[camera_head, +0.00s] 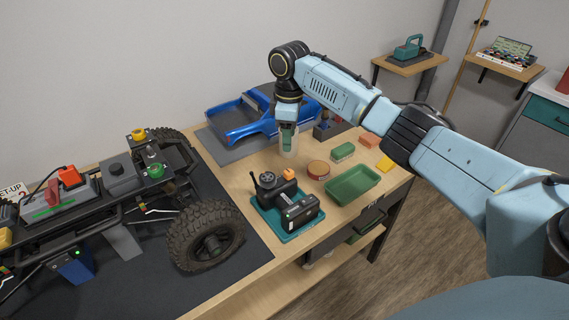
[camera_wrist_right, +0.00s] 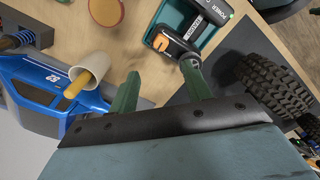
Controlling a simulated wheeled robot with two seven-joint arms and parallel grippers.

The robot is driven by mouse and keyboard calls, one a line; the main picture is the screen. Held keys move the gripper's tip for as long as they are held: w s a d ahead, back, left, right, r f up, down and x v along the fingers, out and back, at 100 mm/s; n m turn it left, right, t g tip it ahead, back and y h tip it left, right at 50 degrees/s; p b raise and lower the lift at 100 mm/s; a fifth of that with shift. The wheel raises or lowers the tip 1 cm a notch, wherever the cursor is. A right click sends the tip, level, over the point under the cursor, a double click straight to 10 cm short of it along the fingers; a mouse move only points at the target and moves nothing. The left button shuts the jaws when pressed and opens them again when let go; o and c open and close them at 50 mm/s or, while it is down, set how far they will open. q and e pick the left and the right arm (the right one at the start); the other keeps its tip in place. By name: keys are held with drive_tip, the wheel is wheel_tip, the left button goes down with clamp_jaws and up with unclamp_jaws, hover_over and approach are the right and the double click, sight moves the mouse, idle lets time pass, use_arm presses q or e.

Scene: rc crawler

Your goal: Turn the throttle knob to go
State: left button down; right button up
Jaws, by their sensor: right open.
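I cannot tell for certain which part is the throttle knob. A black handheld transmitter (camera_head: 275,188) stands on a teal tray (camera_head: 292,238) with a black power box (camera_head: 300,211). An orange part (camera_head: 289,174) shows at the transmitter; it also shows in the right wrist view (camera_wrist_right: 173,47). My left gripper is not in view.
A pale cup (camera_wrist_right: 91,68) with a yellow stick stands near the right gripper. A blue truck body (camera_head: 240,121) lies behind. A green tray (camera_head: 353,184), a round red-rimmed tin (camera_head: 318,170) and small blocks lie right. A large tyre (camera_head: 206,236) stands left of the transmitter.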

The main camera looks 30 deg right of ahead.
hover_over(289, 172)
wheel_tip(289, 172, down, 6)
drive_tip(key=shift+r+b, duration=0.1)
drive_tip(key=shift+b, duration=0.3)
wheel_tip(289, 172, down, 4)
drive_tip(key=shift+f+b, duration=0.15)
drive_tip(key=shift+b, duration=0.25)
drive_tip(key=shift+f, duration=0.75)
drive_tip(key=shift+c, duration=0.2)
drive_tip(key=c, duration=0.4)
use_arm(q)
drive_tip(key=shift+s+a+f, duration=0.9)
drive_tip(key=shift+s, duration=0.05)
use_arm(e)
drive_tip(key=c, duration=0.6)
